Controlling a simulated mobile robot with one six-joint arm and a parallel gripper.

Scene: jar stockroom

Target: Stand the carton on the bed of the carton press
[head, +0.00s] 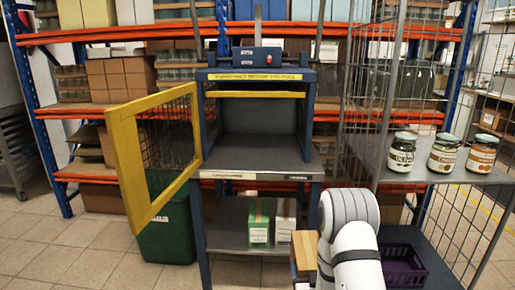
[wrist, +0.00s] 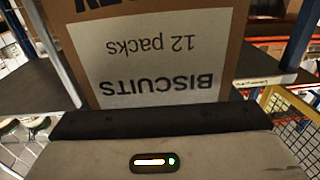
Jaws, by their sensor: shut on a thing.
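The brown carton (head: 304,252) is at the lower middle of the head view, partly hidden by my white arm. In the wrist view the carton (wrist: 155,20) fills the upper middle, its white label reading "BISCUITS 12 packs" upside down in the picture. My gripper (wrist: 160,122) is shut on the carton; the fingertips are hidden. The carton press (head: 258,80) stands left of and beyond the carton, with a blue frame. Its grey bed (head: 258,168) is bare. Its yellow mesh door (head: 128,165) is swung open to the left.
A green-and-white carton (head: 259,223) and a white carton (head: 286,220) stand on the shelf under the bed. A green bin (head: 166,230) is below the door. At right, three jars stand on a grey shelf (head: 425,174) inside a mesh cage, above a purple crate (head: 402,268).

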